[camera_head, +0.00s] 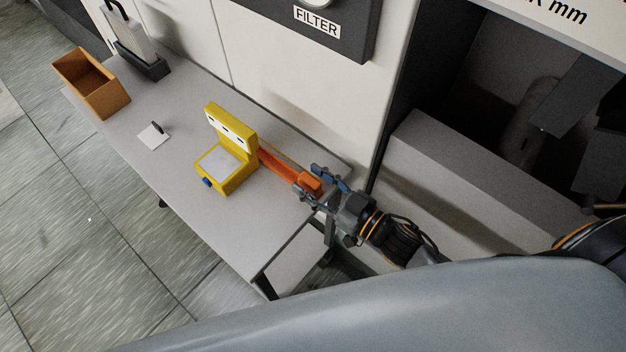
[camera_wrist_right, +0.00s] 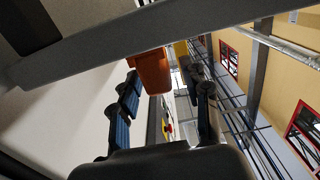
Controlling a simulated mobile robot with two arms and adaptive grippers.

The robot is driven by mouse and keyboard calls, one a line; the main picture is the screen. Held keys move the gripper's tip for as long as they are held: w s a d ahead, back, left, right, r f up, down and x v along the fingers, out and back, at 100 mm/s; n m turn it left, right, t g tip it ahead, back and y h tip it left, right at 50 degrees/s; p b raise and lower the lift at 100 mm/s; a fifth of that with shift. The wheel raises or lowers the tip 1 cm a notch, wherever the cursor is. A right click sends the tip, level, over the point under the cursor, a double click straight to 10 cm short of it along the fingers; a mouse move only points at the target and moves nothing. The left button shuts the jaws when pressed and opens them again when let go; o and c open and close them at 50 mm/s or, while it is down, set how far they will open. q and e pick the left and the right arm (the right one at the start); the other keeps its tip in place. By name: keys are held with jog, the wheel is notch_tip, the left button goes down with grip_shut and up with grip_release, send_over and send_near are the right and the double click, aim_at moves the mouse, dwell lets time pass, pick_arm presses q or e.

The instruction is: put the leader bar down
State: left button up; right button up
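The leader bar, which I take to be the long orange bar (camera_head: 280,166), lies along the grey table beside a yellow device (camera_head: 228,150). Its thicker orange end block (camera_head: 311,181) points toward my right gripper (camera_head: 321,184). The right gripper's blue-padded fingers are apart, one on each side of that end. In the right wrist view the orange block (camera_wrist_right: 153,72) shows between the fingers (camera_wrist_right: 165,95), near the left one, with a gap to the right one. Whether any finger touches it is unclear. My left gripper is not in view.
The grey table (camera_head: 185,215) also holds an orange-brown open box (camera_head: 92,85), a dark stand with a pale panel (camera_head: 135,50) and a small white card with a dark clip (camera_head: 153,136). The machine wall with a FILTER sign (camera_head: 317,22) runs behind. The table's front is clear.

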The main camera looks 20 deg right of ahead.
jog(key=shift+r, duration=0.25)
jog(key=b+v, duration=0.1)
jog(key=v, duration=1.1)
jog(key=shift+f, duration=0.1)
